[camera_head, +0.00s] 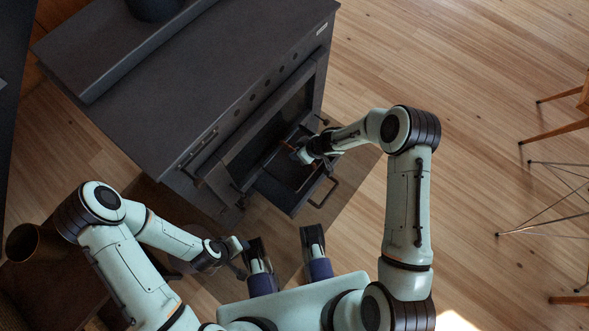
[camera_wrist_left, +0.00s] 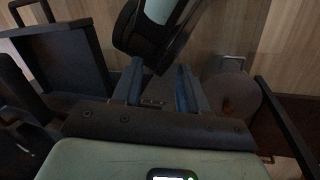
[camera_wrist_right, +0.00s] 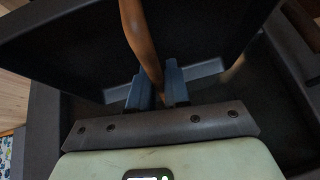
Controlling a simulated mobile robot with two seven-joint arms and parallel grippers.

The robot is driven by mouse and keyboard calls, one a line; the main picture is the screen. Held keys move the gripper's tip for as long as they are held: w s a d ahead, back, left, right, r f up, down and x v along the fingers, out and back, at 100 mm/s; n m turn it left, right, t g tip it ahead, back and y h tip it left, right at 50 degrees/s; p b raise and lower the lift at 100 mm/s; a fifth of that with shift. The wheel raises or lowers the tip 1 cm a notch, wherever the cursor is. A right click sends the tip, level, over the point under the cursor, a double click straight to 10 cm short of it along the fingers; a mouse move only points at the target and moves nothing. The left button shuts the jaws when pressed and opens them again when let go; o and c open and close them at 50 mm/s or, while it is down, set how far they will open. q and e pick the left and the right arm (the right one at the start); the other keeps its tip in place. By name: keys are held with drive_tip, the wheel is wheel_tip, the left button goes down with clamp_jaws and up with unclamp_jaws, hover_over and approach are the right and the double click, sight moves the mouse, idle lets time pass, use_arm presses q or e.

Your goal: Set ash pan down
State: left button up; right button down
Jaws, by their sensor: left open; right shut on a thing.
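The ash pan (camera_head: 283,198) is a dark, open box at the front of the stove's low opening, partly hidden by my right arm. My right gripper (camera_head: 300,155) reaches over it from the right. In the right wrist view, the fingers (camera_wrist_right: 158,88) are shut on the pan's brown curved handle (camera_wrist_right: 140,38), with the dark pan wall (camera_wrist_right: 75,62) behind. I cannot tell whether the pan's underside touches anything. My left gripper (camera_head: 240,250) is open and empty, apart from the pan; its spread fingers show in the left wrist view (camera_wrist_left: 158,90).
The dark stove (camera_head: 195,85) fills the upper left of the head view. A copper-coloured bucket (camera_head: 22,243) stands at the left edge. Thin-legged furniture (camera_head: 555,120) stands at the far right. The plank floor (camera_head: 465,130) between is clear.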

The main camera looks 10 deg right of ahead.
sight(297, 164)
use_arm(q)
drive_tip(key=w+a+f+t+y+b, duration=0.1)
drive_tip(key=w+a+f+t+b, duration=0.1)
drive_tip(key=w+a+f+b, duration=0.35)
use_arm(e)
wheel_tip(297, 164, down, 10)
drive_tip(key=shift+f+p, duration=0.15)
drive_tip(key=shift+p, duration=0.25)
use_arm(q)
drive_tip(key=shift+n+g, duration=0.4)
drive_tip(key=shift+g, duration=0.5)
drive_tip(key=shift+s+d+f+b, duration=0.2)
drive_tip(key=shift+s+f, duration=0.45)
drive_tip(key=shift+s+d+f+b, duration=0.25)
drive_tip(key=shift+s+f, duration=0.4)
drive_tip(key=shift+s+d+f+b, duration=0.2)
drive_tip(key=shift+s+f, duration=0.45)
use_arm(e)
drive_tip(key=shift+f, duration=2.5)
use_arm(q)
drive_tip(key=shift+f, duration=0.1)
use_arm(e)
drive_tip(key=shift+f, duration=0.15)
drive_tip(key=shift+f, duration=0.1)
drive_tip(key=c, duration=1.1)
unclamp_jaws()
use_arm(q)
drive_tip(key=shift+s, duration=0.1)
